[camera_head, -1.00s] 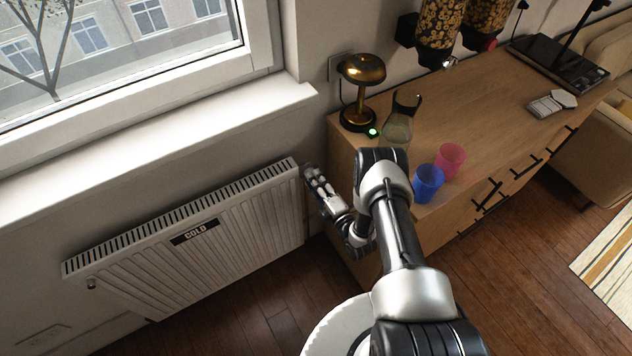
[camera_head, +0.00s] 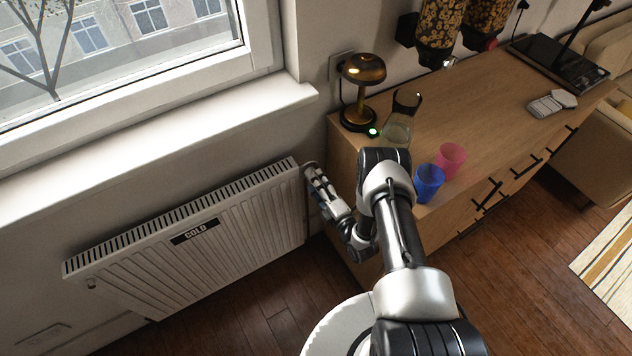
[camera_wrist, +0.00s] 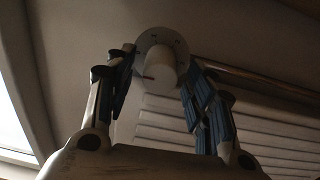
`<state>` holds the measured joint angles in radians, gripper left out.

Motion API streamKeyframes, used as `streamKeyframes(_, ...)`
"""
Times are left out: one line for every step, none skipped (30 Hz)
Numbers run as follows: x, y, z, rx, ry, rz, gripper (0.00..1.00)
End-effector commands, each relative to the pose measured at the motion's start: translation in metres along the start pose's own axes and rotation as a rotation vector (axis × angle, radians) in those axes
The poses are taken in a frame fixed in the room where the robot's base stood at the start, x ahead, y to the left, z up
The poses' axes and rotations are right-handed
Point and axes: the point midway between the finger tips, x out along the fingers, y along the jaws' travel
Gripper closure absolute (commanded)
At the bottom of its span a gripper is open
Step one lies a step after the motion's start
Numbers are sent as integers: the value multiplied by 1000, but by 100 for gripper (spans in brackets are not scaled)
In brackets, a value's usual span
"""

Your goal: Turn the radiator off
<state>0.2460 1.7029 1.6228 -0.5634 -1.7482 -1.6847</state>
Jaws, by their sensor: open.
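The white radiator (camera_head: 215,240) is on the wall under the window, with a dark label reading "COLD". In the wrist view its white round knob (camera_wrist: 160,68) has a pale disc behind it and a small red mark on its side. My gripper (camera_head: 313,172) is at the radiator's upper right end, beside the wooden cabinet. In the wrist view my gripper (camera_wrist: 160,88) is open, with one finger on each side of the knob. I cannot tell whether either finger touches it. In the head view the knob is hidden or too small to make out.
The wooden cabinet (camera_head: 480,110) stands close to the right of my gripper. A brass lamp (camera_head: 361,85), a glass carafe (camera_head: 400,122), a blue cup (camera_head: 428,183) and a pink cup (camera_head: 451,160) stand on it. The window sill (camera_head: 150,125) juts out above the radiator.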

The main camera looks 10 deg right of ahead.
Motion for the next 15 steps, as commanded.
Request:
streamKeyframes(-9,-1,1,3,-4,-3,51)
streamKeyframes(-15,-1,1,3,-5,-3,51)
streamKeyframes(-23,-1,1,4,-5,-4,51)
streamKeyframes(-30,-1,2,4,-6,-4,51)
streamKeyframes(-36,-1,1,4,-6,-4,51)
streamKeyframes(-46,-1,2,5,-7,-4,51)
streamKeyframes(-52,-1,2,4,-6,-4,51)
streamKeyframes(-59,-1,2,5,-7,-4,51)
streamKeyframes(-67,-1,1,5,-7,-4,51)
streamKeyframes(-73,-1,2,5,-7,-3,51)
streamKeyframes(-78,-1,2,4,-7,-3,51)
streamKeyframes(-85,-1,1,4,-6,-3,51)
streamKeyframes(-89,0,1,4,-6,-2,51)
streamKeyframes(-94,0,1,3,-5,-2,51)
streamKeyframes(-98,-1,1,3,-5,-2,51)
